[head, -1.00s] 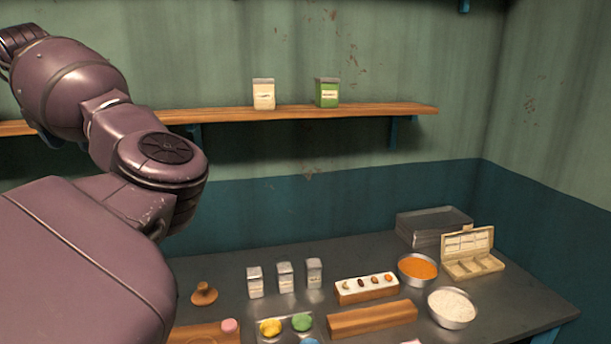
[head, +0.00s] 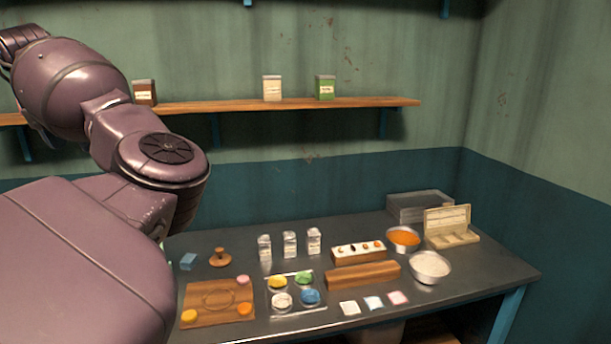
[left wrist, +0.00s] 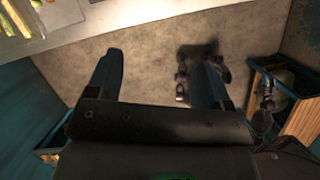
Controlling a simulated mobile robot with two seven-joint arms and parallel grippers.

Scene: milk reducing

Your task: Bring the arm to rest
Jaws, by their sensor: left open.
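My left arm (head: 150,160) fills the left side of the head view, bent, its links over the left end of the table. In the left wrist view my left gripper (left wrist: 158,82) has its two dark fingers wide apart. The gripper is clear of the table things. My right gripper shows in neither view.
A wall shelf (head: 220,106) holds boxes.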

